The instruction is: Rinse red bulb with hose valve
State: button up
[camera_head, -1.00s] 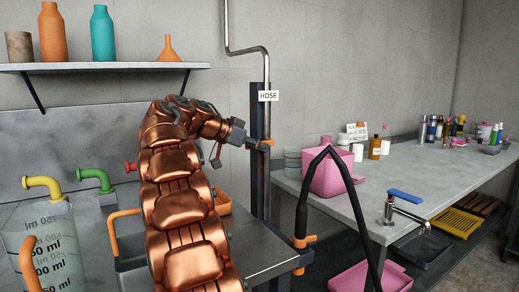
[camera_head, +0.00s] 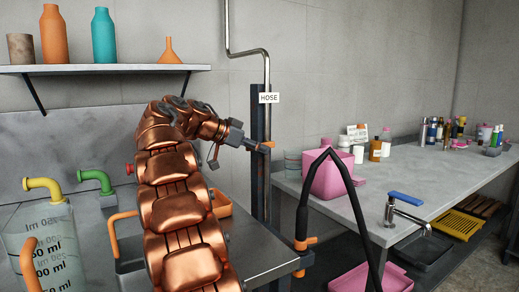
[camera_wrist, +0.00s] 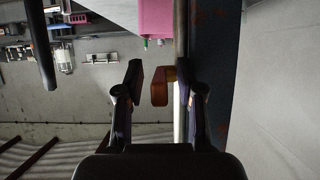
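The hose pipe (camera_head: 266,65) runs down the wall past a white HOSE label (camera_head: 269,98). A small orange valve handle (camera_head: 268,145) sits on it below the label. My gripper (camera_head: 254,144) is at this handle. In the wrist view, my gripper (camera_wrist: 158,82) is open, with the orange-brown handle (camera_wrist: 161,88) between its fingers. The handle is nearer the right finger, with a gap to the left one. A red part (camera_head: 130,168) shows at the wall, mostly hidden behind my arm. I cannot pick out a red bulb.
A black hose (camera_head: 355,205) arches in front of a pink container (camera_head: 330,178) on the right counter (camera_head: 440,165). A tap (camera_head: 405,210) stands at its front edge. Yellow (camera_head: 42,185) and green (camera_head: 95,178) spouts and a clear measuring vessel (camera_head: 45,245) are at left.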

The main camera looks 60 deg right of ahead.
jog(key=v, duration=0.6)
jog(key=shift+w+a+r, duration=0.15)
jog(key=shift+w+a, duration=0.05)
jog(key=shift+a, duration=0.05)
dwell(0.3)
